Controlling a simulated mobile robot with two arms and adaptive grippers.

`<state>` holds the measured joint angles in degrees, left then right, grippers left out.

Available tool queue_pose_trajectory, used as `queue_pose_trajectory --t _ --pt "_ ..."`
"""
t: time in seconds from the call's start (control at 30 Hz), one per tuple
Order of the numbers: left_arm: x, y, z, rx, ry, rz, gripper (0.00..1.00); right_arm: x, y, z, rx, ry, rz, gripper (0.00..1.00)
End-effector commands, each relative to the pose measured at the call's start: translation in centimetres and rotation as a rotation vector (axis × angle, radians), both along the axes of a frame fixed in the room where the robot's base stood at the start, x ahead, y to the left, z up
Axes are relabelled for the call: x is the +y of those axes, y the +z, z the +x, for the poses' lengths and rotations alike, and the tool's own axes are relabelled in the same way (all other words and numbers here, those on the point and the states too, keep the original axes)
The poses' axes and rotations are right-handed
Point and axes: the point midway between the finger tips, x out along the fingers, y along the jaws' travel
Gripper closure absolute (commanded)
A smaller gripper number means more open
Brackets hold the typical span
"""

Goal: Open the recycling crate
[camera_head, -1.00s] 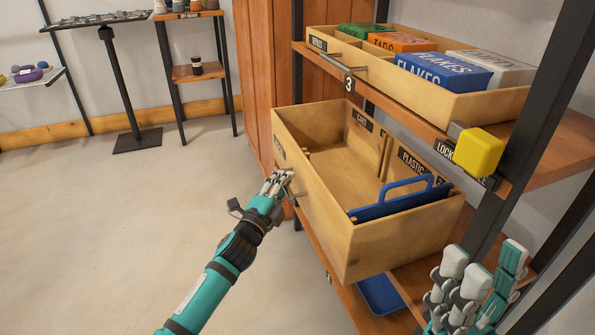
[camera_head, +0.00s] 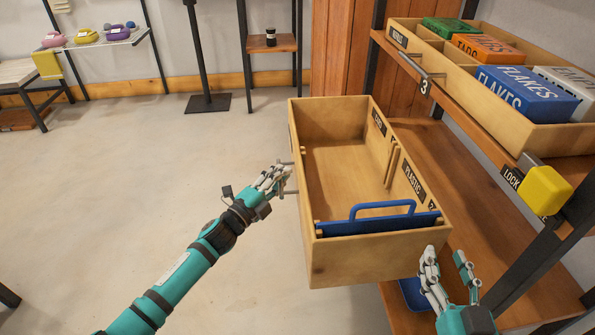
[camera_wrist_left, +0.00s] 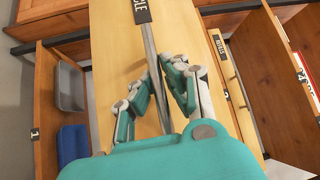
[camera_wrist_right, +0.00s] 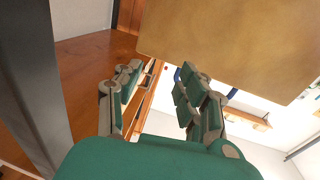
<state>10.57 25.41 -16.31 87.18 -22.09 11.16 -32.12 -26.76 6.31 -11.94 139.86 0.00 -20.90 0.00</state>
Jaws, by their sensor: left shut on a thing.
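The recycling crate (camera_head: 345,262) is a wooden drawer-like box with compartments marked CANS and PLASTIC, pulled far out from its shelf. A blue divider with a looped handle (camera_head: 383,226) stands inside near its near end. My left gripper (camera_head: 280,178) is at the crate's left face, shut on its metal handle (camera_wrist_left: 151,45). The left wrist view shows the fingers around the bar, below a label ending in "CLE". My right gripper (camera_head: 447,256) is open and empty beside the crate's near right corner; the right wrist view shows the crate wall (camera_wrist_right: 220,40) beyond its fingers.
The bare shelf (camera_head: 475,190) lies right of the crate. Above it, an upper drawer (camera_head: 550,140) holds several boxes. A yellow block (camera_head: 545,191) sits by the LOCK label at the post. The floor (camera_head: 150,160) at left is clear.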

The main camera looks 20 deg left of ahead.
Motion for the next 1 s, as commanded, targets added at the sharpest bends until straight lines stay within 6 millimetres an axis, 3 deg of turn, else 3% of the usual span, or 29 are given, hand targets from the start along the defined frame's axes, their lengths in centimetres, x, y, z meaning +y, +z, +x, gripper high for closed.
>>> queue_pose_trajectory --t 0.3,0.73,0.77,0.9,1.0 --pt "1.8 -0.7 -1.0 0.014 -0.001 -0.001 1.0 -0.4 -1.9 -0.2 0.107 -0.007 -0.027 0.6" --pt "2.0 -0.9 -1.1 0.016 -0.001 -0.001 1.0 -0.4 -2.2 -0.3 0.118 -0.008 -0.03 0.6" --pt "2.0 -0.9 -1.1 0.016 -0.001 -0.001 0.89 -0.4 -2.2 -0.3 0.118 -0.008 -0.03 0.6" --pt "2.0 -0.7 -1.0 0.013 -0.001 0.0 0.71 -0.4 -2.2 -0.3 0.118 -0.008 -0.03 0.6" --pt "2.0 -0.6 -1.0 0.01 -0.001 0.0 0.66 -0.4 -2.2 -0.3 0.118 -0.008 -0.03 0.6"
